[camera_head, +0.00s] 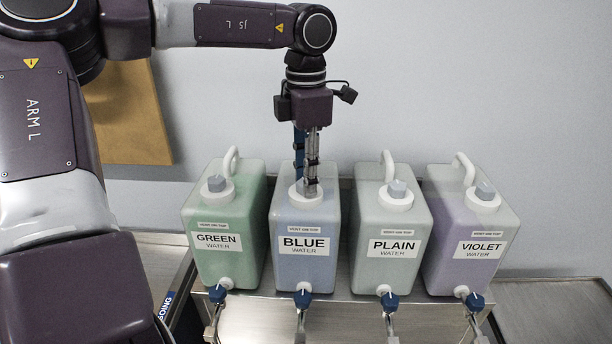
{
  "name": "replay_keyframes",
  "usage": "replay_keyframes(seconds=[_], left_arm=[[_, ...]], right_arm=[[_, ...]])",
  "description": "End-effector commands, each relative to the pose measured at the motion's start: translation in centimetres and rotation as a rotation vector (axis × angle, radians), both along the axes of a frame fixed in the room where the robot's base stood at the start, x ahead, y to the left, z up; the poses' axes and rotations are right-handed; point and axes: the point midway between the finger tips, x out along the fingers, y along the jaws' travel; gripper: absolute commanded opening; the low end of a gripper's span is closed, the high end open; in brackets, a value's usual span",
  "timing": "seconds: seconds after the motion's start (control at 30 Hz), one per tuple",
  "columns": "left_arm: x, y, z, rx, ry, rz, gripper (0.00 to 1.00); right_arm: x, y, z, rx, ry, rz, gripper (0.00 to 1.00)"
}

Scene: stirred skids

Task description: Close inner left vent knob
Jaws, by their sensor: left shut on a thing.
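Several translucent jugs stand in a row, each with a white top cap. The inner left one is the blue water jug (306,245), labelled BLUE. My left gripper (309,188) reaches straight down from above onto its white cap (306,201). Its fingers are shut on the vent knob there, which they mostly hide; the knob's angle cannot be read. Grey vent knobs show on the green jug (217,183), the plain jug (397,188) and the violet jug (486,190). My right gripper is out of view.
The jugs stand on a metal stand (345,313). Blue-handled taps, such as the one below the blue jug (302,299), stick out at the front. White carry handles (387,165) rise behind the caps. A brown board (128,120) is on the wall behind my left arm.

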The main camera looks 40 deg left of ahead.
Motion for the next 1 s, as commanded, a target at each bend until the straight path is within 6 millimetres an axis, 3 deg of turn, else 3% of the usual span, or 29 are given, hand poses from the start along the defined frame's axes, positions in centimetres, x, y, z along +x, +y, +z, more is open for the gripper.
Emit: replay_keyframes(seconds=[0.5, 1.0], left_arm=[[-0.02, 0.05, 0.03, 0.001, 0.000, -0.365, 0.00], [0.00, 0.03, 0.02, 0.001, 0.000, -0.448, 0.01]], right_arm=[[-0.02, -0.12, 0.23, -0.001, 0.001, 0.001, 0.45], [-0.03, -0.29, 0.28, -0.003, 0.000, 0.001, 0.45]])
